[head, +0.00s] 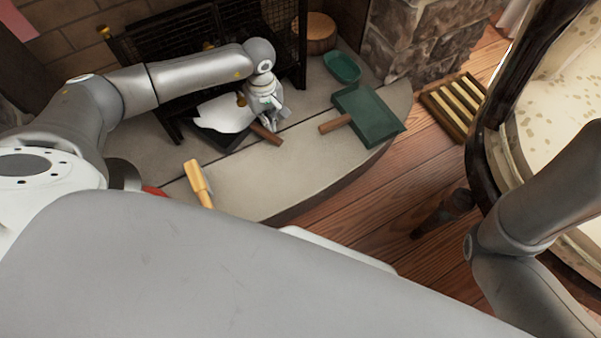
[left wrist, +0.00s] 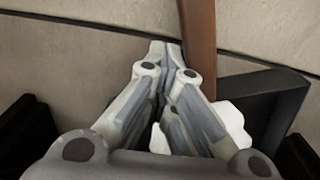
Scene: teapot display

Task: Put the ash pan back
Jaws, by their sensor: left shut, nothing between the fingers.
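The ash pan is a dark, low tray (head: 237,142) with a white heap (head: 222,113) in it and a brown wooden handle (head: 266,134). It sits at the front of the grate, its handle pointing out over the hearth. My left gripper (head: 279,114) is shut and empty, close to the handle. In the left wrist view, the shut fingertips (left wrist: 165,47) are just left of the handle (left wrist: 198,40); whether they touch it I cannot tell. The pan's black rim (left wrist: 283,110) and white heap (left wrist: 231,124) show partly behind the fingers. My right gripper is out of view.
The black mesh grate (head: 287,35) stands behind the pan. A green shovel (head: 367,112) and green dish (head: 342,67) lie on the stone hearth (head: 300,165) to the right. A yellow-handled tool (head: 197,180) is at front left. A chair (head: 487,110) stands right.

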